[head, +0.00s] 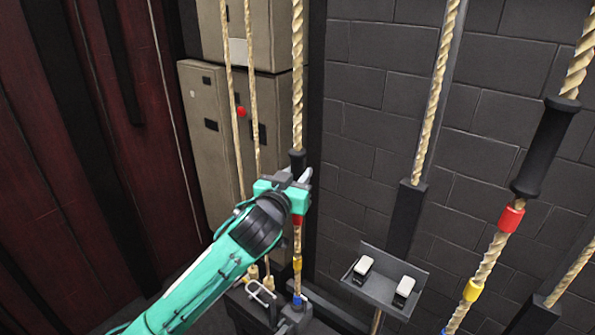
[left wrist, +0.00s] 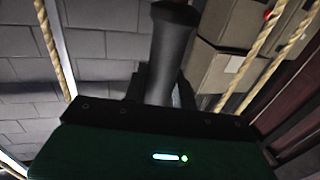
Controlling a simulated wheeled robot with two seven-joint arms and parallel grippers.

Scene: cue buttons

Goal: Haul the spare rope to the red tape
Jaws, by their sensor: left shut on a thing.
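A twisted rope (head: 298,80) hangs upright left of centre in the head view, with a black grip sleeve (head: 297,160) on it. My left gripper (head: 296,181) is shut on this sleeve and hides its lower part. The sleeve also stands between the fingers in the left wrist view (left wrist: 172,50). Red tape (head: 298,220) shows on the rope just below the gripper, then yellow tape (head: 297,264) and blue tape (head: 297,299). I cannot tell by any label which rope is the spare. My right gripper is not in view.
Another rope at right has a black sleeve (head: 545,148), red tape (head: 511,216) and yellow tape (head: 472,290). A tray (head: 378,293) with two white-topped buttons stands right of my gripper. A dark red curtain (head: 60,200) is far left.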

